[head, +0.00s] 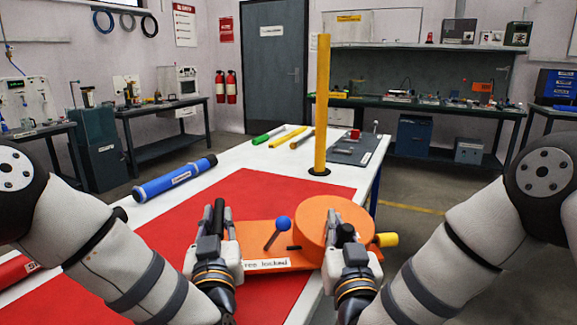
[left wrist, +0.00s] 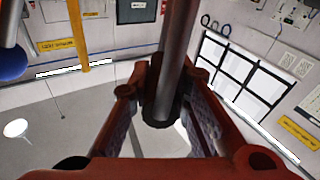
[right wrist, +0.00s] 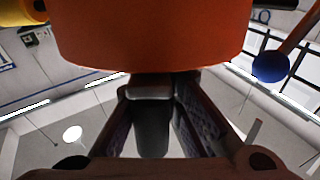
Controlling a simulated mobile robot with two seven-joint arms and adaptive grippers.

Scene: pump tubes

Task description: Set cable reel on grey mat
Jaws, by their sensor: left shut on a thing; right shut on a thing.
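The orange cable reel (head: 330,232) has a round drum on a flat plate, a lever with a blue ball (head: 283,223), a yellow knob (head: 386,240) and a label partly reading "locked". It is over the near right part of the red mat, its drum by the table edge; I cannot tell if it touches. My left gripper (head: 219,222) is shut on a dark upright handle (left wrist: 175,60) at its left end. The grey mat (head: 350,152) lies at the table's far right.
A yellow post (head: 322,105) stands on the white table (head: 235,165) between the reel and the grey mat. A blue cylinder (head: 175,178) lies at the left of the red mat (head: 200,220). Green and yellow tubes (head: 287,136) lie at the far end. Small items lie on the grey mat.

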